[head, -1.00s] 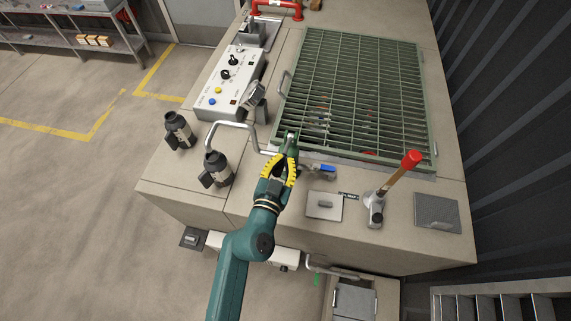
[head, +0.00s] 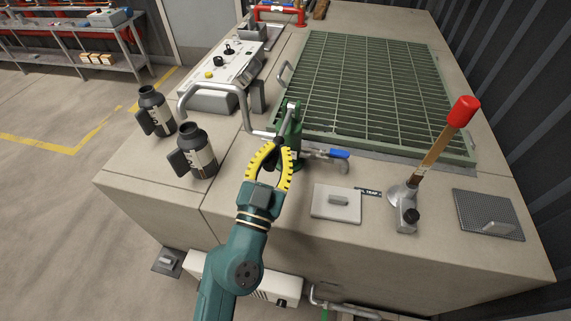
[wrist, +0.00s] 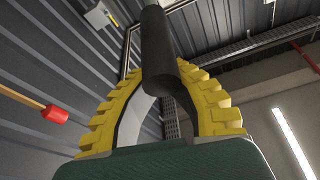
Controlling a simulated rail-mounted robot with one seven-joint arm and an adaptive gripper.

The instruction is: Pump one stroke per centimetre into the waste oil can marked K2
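A green hand pump (head: 291,122) stands on the concrete top at the near left corner of the green grating. Its lever ends in a dark cylindrical grip (wrist: 166,45). My gripper (head: 278,151) has its yellow fingers closed in on this grip, one on each side. A spout with a blue-handled valve (head: 334,154) runs right from the pump. Two black cans with pale labels stand to the left: a nearer can (head: 199,158) and a farther can (head: 155,112). Their markings are too small to read, so I cannot tell which is K2.
A grey tubular rail (head: 213,87) arches between the cans and pump. A white control box (head: 225,70) lies behind. To the right are a flat lid (head: 330,205), a red-knobbed lever (head: 438,145) and a grey mesh plate (head: 485,212). Open floor lies left.

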